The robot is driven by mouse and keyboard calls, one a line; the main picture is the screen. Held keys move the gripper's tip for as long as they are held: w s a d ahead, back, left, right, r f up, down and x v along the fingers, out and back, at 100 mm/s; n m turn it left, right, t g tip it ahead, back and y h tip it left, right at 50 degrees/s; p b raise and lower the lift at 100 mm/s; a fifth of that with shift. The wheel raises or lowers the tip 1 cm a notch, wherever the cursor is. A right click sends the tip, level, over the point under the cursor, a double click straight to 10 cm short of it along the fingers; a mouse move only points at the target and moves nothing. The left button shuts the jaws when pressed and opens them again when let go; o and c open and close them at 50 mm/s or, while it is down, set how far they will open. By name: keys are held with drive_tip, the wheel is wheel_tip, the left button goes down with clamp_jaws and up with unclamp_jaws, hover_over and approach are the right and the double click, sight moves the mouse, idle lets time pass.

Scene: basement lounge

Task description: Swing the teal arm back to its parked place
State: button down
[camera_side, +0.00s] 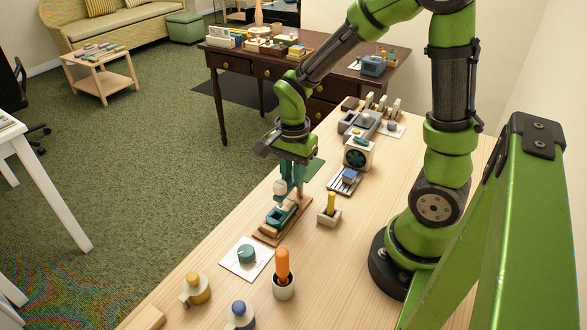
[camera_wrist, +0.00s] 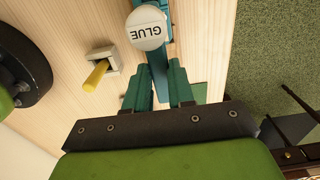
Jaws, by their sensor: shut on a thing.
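The teal arm (camera_side: 277,216) lies on a brown wooden base (camera_side: 266,238) near the left edge of the light wood table. In the wrist view it shows as a long teal bar (camera_wrist: 158,78) running up between my fingers. A white round-topped piece marked GLUE (camera_wrist: 146,28) stands at the bar, partly covering it from above; in the side view this white piece (camera_side: 280,188) rises in front of my fingers. My gripper (camera_side: 290,186) points down over the base, its teal fingers (camera_wrist: 163,82) closed on the bar. The exact contact is partly hidden.
Right of the base stands a yellow peg in a grey block (camera_side: 328,216). In front are a teal knob on a white card (camera_side: 246,254) and an orange-handled tool in a cup (camera_side: 283,272). A fan-like device (camera_side: 357,153) stands behind.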

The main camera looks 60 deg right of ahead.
drive_tip(key=shift+w+m, duration=0.1)
drive_tip(key=shift+m, duration=0.2)
drive_tip(key=m, duration=0.1)
drive_tip(key=w+m, duration=0.1)
drive_tip(key=m, duration=0.1)
drive_tip(key=shift+d+m, duration=0.1)
drive_tip(key=shift+m, duration=0.2)
drive_tip(key=shift+w+d+m, duration=0.35)
drive_tip(key=shift+d+m, duration=0.2)
drive_tip(key=shift+m, duration=1.7)
drive_tip(key=shift+w+d+m, duration=0.4)
drive_tip(key=shift+d+m, duration=0.1)
drive_tip(key=shift+m, duration=1.8)
drive_tip(key=shift+w+d+m, duration=0.35)
drive_tip(key=shift+d+m, duration=0.2)
drive_tip(key=shift+m, duration=1.7)
drive_tip(key=c, duration=1)
unclamp_jaws()
drive_tip(key=shift+o, duration=0.2)
drive_tip(key=shift+r, duration=0.1)
